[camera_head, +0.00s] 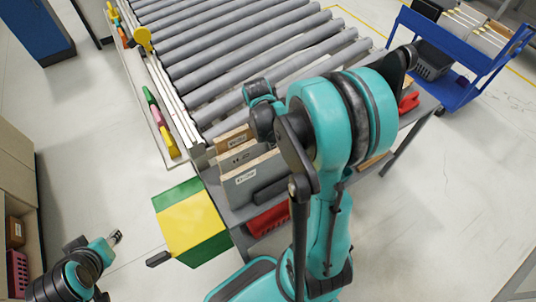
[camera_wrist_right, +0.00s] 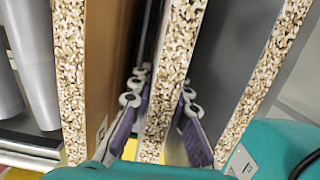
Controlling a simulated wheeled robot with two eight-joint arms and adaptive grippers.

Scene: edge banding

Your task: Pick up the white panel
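Several board panels with chipboard edges stand upright on the grey cart: a brown one (camera_head: 234,139) at the back, a pale grey-white one (camera_head: 236,159) in the middle, and a grey one (camera_head: 252,177) in front. In the right wrist view the middle panel (camera_wrist_right: 175,65) stands between the fingers of my right gripper (camera_wrist_right: 162,122). The purple finger pads lie on either side of it, with a gap visible on the right side. In the head view my right arm hides these fingers. My left gripper (camera_head: 114,238) is at lower left, away from the panels; its finger opening is unclear.
A roller conveyor (camera_head: 235,60) lies behind the panels. A green and yellow box (camera_head: 191,225) is left of the cart, and a red bin (camera_head: 268,219) sits low in it. A blue trolley (camera_head: 455,45) stands at upper right. Neighbouring panels stand close to both fingers.

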